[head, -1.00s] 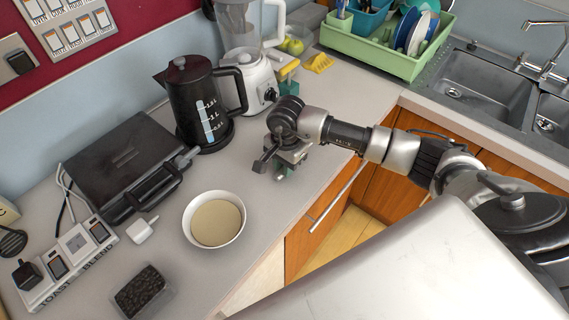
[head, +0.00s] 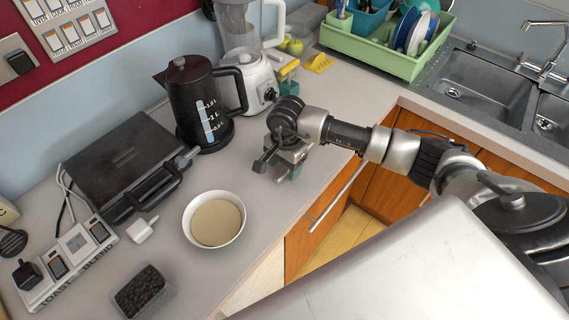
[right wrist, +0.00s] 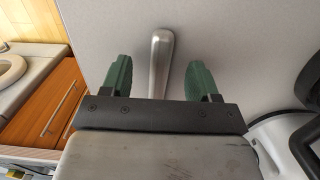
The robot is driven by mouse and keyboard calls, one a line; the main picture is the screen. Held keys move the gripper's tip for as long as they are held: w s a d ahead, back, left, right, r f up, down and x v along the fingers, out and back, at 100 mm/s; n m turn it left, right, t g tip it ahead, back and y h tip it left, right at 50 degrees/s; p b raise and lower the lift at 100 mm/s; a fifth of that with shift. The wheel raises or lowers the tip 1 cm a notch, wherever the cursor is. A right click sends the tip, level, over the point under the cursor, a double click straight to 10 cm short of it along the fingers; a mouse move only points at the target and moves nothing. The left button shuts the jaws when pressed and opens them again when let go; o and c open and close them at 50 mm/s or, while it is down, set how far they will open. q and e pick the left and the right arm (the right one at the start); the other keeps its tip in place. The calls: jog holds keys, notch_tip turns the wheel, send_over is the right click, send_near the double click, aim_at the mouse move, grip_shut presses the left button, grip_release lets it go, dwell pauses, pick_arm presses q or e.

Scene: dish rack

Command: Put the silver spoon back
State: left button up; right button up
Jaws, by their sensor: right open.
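The silver spoon (right wrist: 161,60) shows in the right wrist view as a rounded silver handle against the grey counter. It lies between the two green fingers of my right gripper (right wrist: 160,78), with a gap on each side. The gripper is open and its fingers do not touch the handle. The rest of the spoon is hidden behind the gripper body. In the head view my right gripper (head: 283,169) hangs low over the counter, and I cannot make out the spoon there. The green dish rack (head: 372,48) stands at the back right with dishes in it. My left gripper is not in view.
A black kettle (head: 196,104) and a blender (head: 244,66) stand behind the gripper. A bowl (head: 214,218) of pale contents sits to its left, near a black grill (head: 122,163). The sink (head: 478,85) is at right. Counter between gripper and rack is mostly clear.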

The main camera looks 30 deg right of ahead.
notch_tip(320, 180, up, 11)
jog(key=b, duration=0.2)
jog(key=shift+d+b, duration=0.25)
jog(key=shift+b, duration=0.15)
jog(key=shift+w+f, duration=0.1)
dwell(0.6)
